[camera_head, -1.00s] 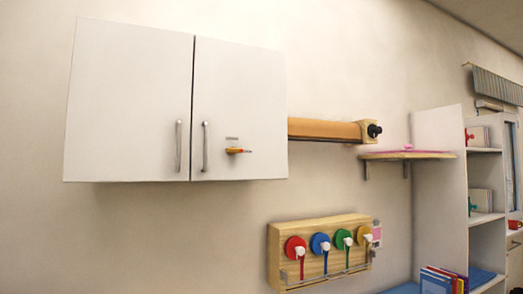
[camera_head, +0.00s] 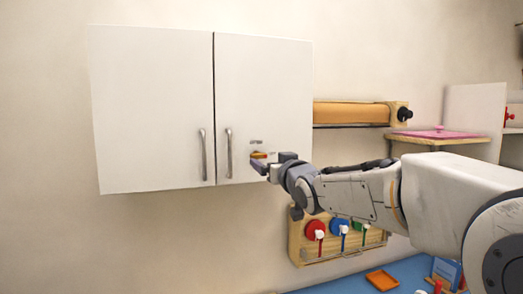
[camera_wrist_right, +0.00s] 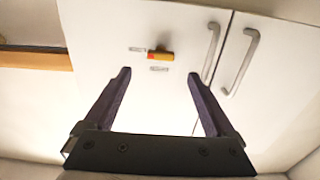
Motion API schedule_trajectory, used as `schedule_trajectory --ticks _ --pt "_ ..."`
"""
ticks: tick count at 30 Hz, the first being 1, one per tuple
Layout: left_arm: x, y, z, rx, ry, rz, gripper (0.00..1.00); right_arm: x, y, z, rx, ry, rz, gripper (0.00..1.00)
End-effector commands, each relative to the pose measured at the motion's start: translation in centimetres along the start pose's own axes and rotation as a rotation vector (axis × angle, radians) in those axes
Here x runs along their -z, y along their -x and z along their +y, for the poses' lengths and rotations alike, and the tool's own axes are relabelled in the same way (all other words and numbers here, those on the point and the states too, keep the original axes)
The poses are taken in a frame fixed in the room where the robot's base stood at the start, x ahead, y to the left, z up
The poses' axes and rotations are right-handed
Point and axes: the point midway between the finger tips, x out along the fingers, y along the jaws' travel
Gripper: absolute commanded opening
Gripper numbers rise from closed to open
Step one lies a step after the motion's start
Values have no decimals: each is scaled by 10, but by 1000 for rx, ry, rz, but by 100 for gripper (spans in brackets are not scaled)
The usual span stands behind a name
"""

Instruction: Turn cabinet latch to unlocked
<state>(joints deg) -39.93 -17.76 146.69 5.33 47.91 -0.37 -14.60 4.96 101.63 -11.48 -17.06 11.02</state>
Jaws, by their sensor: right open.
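The cabinet latch (camera_head: 258,155) is a small yellow-orange lever with a red end, on the right door of the white wall cabinet (camera_head: 150,100). It lies horizontal, and my gripper partly covers it in the head view. In the wrist view the whole latch (camera_wrist_right: 161,56) shows, with small grey labels (camera_wrist_right: 159,69) around it. My right gripper (camera_head: 272,163) is close in front of the door at the latch. In the wrist view its fingers (camera_wrist_right: 160,78) are spread and empty, with the latch just beyond the tips, between their lines. My left gripper is not in view.
Two metal handles (camera_head: 229,153) stand out from the doors, left of the latch. A brown roll holder (camera_head: 350,113) and a shelf with a pink item (camera_head: 438,133) are at the right. A wooden board with coloured discs (camera_head: 297,240) hangs below my right arm.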

Motion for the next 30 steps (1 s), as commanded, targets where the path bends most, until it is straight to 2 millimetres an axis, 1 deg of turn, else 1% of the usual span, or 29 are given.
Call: schedule_trajectory --ticks 1,3,9,12,17,24,25,26,27,29,30 --pt "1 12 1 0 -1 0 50 5 -11 0 1 0 -4 90" --pt "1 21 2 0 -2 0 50 4 -25 -1 1 0 -4 90" --pt "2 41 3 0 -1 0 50 4 -57 -1 1 0 -4 90" --pt "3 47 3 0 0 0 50 2 -68 -1 1 -1 -4 90" --pt "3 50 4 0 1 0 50 0 -75 -1 1 0 -3 90" --pt "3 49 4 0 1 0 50 -1 -76 -1 1 0 -3 90" --pt "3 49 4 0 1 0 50 -1 -76 -1 1 0 -3 86" --pt "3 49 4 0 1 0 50 -1 -76 -1 1 0 -3 75" --pt "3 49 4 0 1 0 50 -1 -76 -1 1 0 -3 59" --pt "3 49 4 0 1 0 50 -1 -76 -1 1 0 -3 36" --pt "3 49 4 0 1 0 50 -1 -76 -1 1 0 -3 21"
